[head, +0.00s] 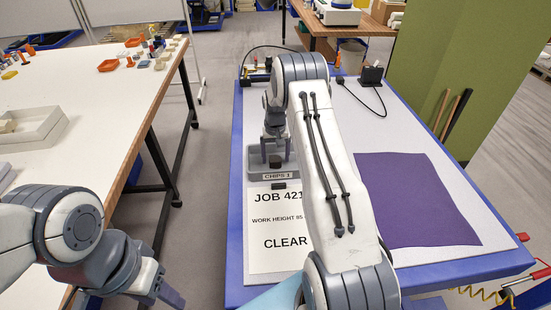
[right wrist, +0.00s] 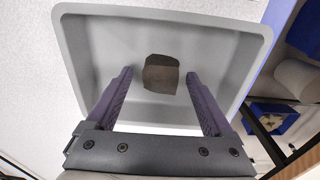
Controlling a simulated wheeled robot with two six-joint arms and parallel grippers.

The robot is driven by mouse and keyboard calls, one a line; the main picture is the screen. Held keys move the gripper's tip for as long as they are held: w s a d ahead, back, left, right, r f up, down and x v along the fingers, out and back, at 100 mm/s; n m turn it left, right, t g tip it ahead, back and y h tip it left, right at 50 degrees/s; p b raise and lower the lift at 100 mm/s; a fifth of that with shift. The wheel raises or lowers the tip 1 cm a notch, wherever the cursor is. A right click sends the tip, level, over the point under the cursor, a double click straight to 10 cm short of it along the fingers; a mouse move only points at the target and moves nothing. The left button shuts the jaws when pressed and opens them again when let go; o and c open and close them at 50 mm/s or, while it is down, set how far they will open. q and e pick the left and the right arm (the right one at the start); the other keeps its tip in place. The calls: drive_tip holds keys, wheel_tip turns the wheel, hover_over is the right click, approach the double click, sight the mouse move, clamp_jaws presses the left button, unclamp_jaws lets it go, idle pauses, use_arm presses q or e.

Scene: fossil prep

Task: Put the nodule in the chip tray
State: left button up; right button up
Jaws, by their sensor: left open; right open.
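The nodule is a brown block (right wrist: 161,74) in the right wrist view, seen within the grey chip tray (right wrist: 90,40). It appears to lie on the tray floor. My right gripper (right wrist: 158,90) is open, with one purple finger on each side of the nodule and a gap to both. In the head view the chip tray (head: 256,176), labelled CHIPS, is partly hidden behind my right arm, with the right gripper (head: 276,155) over it. My left gripper (head: 170,298) is at the lower left, away from the tray, and empty.
A small dark block (head: 279,186) lies on the white job sheet (head: 265,225) in front of the tray. A purple mat (head: 415,200) lies bare on the right of the blue-edged table. A white table (head: 90,95) with a pale box (head: 30,128) stands left across a gap.

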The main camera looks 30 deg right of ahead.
sight(275, 160)
wheel_tip(275, 160, up, 11)
drive_tip(key=b, duration=0.3)
drive_tip(key=s+a+r+n, duration=0.2)
drive_tip(key=s+a, duration=0.1)
drive_tip(key=a, duration=0.5)
drive_tip(key=s+a+r+n, duration=0.1)
drive_tip(key=s+a+r, duration=0.2)
drive_tip(key=a, duration=0.4)
drive_tip(key=s+a+r+n, duration=0.2)
drive_tip(key=s+a, duration=0.1)
drive_tip(key=a, duration=0.5)
drive_tip(key=s+a+r+n, duration=0.2)
drive_tip(key=s+a+n, duration=0.2)
drive_tip(key=s+a, duration=0.65)
drive_tip(key=s+f+n+y, duration=0.1)
drive_tip(key=s+f+n, duration=0.1)
drive_tip(key=s, duration=1.4)
drive_tip(key=shift+s+d+f+n, duration=0.2)
drive_tip(key=shift+s+d+n, duration=0.15)
drive_tip(key=shift+n, duration=0.45)
